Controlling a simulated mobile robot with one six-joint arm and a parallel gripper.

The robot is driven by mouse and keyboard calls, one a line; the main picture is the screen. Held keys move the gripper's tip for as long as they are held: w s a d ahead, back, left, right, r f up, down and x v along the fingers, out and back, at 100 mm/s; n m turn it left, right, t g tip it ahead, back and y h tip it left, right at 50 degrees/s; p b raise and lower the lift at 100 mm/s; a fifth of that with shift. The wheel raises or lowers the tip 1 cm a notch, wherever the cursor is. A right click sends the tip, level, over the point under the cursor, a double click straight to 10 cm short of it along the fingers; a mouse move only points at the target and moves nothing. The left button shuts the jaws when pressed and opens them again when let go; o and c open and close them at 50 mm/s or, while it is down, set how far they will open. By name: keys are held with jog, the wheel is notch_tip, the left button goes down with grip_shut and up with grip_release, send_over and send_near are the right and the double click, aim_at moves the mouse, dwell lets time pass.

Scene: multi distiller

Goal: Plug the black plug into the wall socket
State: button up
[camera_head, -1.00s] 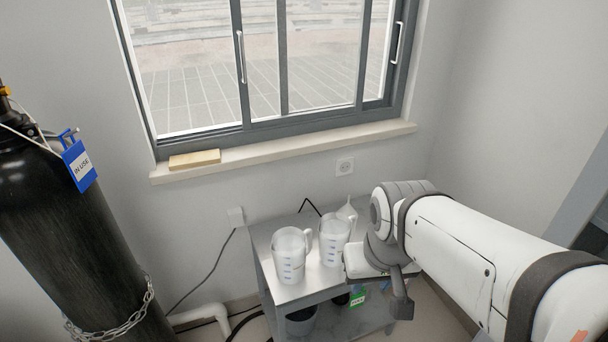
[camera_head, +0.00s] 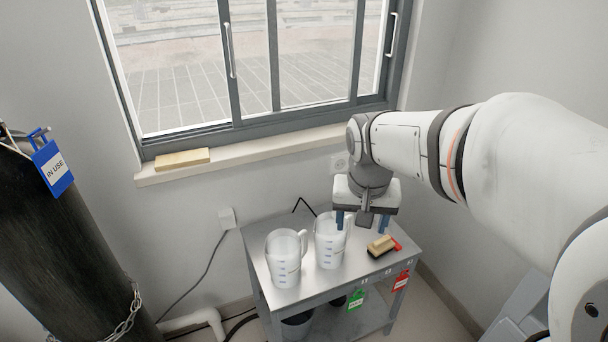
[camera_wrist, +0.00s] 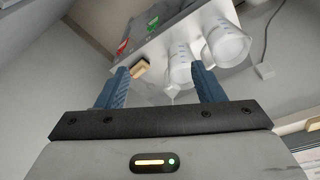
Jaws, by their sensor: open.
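The wall socket (camera_head: 340,162) is a pale plate under the windowsill, partly covered by my arm. I cannot clearly make out a black plug in either view. A thin bent black line (camera_head: 303,205), perhaps a cable, shows behind the pitchers. My gripper (camera_head: 362,226) is open above the back right of the metal table, fingers pointing down, to the right of the pitchers and below the socket. In the wrist view, its two blue fingers (camera_wrist: 160,68) are spread apart, with no plug seen held between them.
Two clear pitchers (camera_head: 284,258) (camera_head: 330,240) stand on the table (camera_head: 312,282). A wooden-topped brush (camera_head: 380,246) with something red lies at its right. A white wall box (camera_head: 227,218) with a hanging cable is left. A black cylinder (camera_head: 75,250) stands far left.

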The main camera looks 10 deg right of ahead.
jog(key=w+f+m+b, duration=0.1)
jog(key=w+f+m, duration=0.1)
jog(key=w, duration=0.5)
jog(key=w+f+m+b, duration=0.1)
jog(key=w+f+b, duration=0.15)
jog(key=w, duration=0.45)
jog(key=w+a+f+m+h+b, duration=0.1)
jog(key=w+a+f+m+b, duration=0.1)
jog(key=w+f, duration=1)
jog(key=w+a+f+m+h+b, duration=0.1)
jog(key=w+f+m+b, duration=0.3)
jog(key=w+f, duration=0.8)
jog(key=f+m+h, duration=0.1)
jog(key=f+m, duration=0.1)
jog(key=shift+w+a+m+g+h, duration=0.3)
jog(key=shift+a+m, duration=0.1)
jog(key=shift+x, duration=1.25)
jog(key=x, duration=0.5)
jog(key=shift+s+d+f+b, duration=0.1)
jog(key=shift+s+d+b, duration=0.1)
jog(key=shift+b, duration=0.1)
